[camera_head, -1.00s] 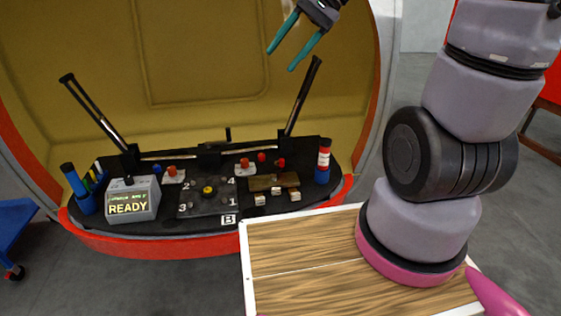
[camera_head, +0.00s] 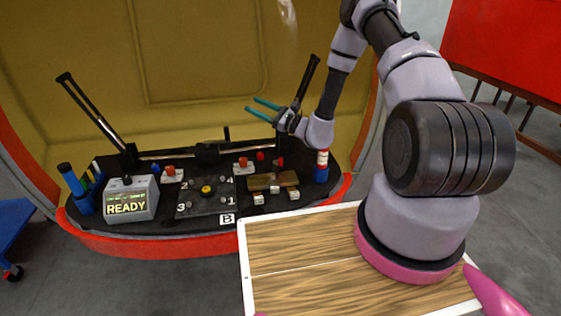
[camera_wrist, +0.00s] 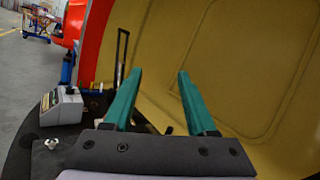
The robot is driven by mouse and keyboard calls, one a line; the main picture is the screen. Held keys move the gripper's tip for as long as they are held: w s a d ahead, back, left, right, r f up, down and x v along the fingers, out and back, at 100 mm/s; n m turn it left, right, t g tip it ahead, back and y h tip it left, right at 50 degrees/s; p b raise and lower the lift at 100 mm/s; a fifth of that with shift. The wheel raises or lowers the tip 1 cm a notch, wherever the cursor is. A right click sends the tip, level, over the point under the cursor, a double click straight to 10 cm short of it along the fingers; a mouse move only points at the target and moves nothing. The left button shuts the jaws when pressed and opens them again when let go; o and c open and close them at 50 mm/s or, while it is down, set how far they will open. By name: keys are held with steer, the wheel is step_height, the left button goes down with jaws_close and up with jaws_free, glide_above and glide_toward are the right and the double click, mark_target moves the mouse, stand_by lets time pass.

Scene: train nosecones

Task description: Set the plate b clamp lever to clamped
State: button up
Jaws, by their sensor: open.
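The dark grey plate (camera_head: 212,203) with numbers at its corners, several bolts and a yellow-centred knob (camera_head: 207,190) lies mid-console beside a white "B" label (camera_head: 227,218). Small red-topped fittings stand behind it, one at the left (camera_head: 170,171) and one at the right (camera_head: 243,164). I cannot tell which part is the plate b clamp lever or how it is set. My gripper (camera_head: 251,104) is open and empty, in the air above the console's right half, teal fingers pointing left. In the wrist view, the fingers (camera_wrist: 159,73) are apart with nothing between them.
A READY display box (camera_head: 130,198) and a pen holder (camera_head: 84,203) stand at the console's left. A tall black strut (camera_head: 90,110) rises there, and another (camera_head: 306,85) close behind my gripper. A brown block (camera_head: 271,182) and a red-white-blue cylinder (camera_head: 321,170) are at the right.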

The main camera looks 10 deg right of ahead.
steer(key=d+f+m+t+h, duration=0.3)
steer(key=f+m+h, duration=0.1)
steer(key=f, duration=0.4)
steer(key=d+f+m+t+h, duration=0.3)
steer(key=f+m+h, duration=0.15)
steer(key=f, duration=0.35)
steer(key=m+h, duration=0.4)
steer(key=h, duration=0.3)
glide_toward(281, 161)
steer(key=shift+w+d+r, duration=0.1)
steer(key=shift+w+d, duration=0.05)
steer(key=shift+w, duration=0.1)
steer(key=w, duration=0.3)
steer(key=w+a, duration=0.1)
steer(key=w, duration=0.6)
steer(key=shift+w+a, duration=0.15)
steer(key=shift+w, duration=0.15)
jaws_close()
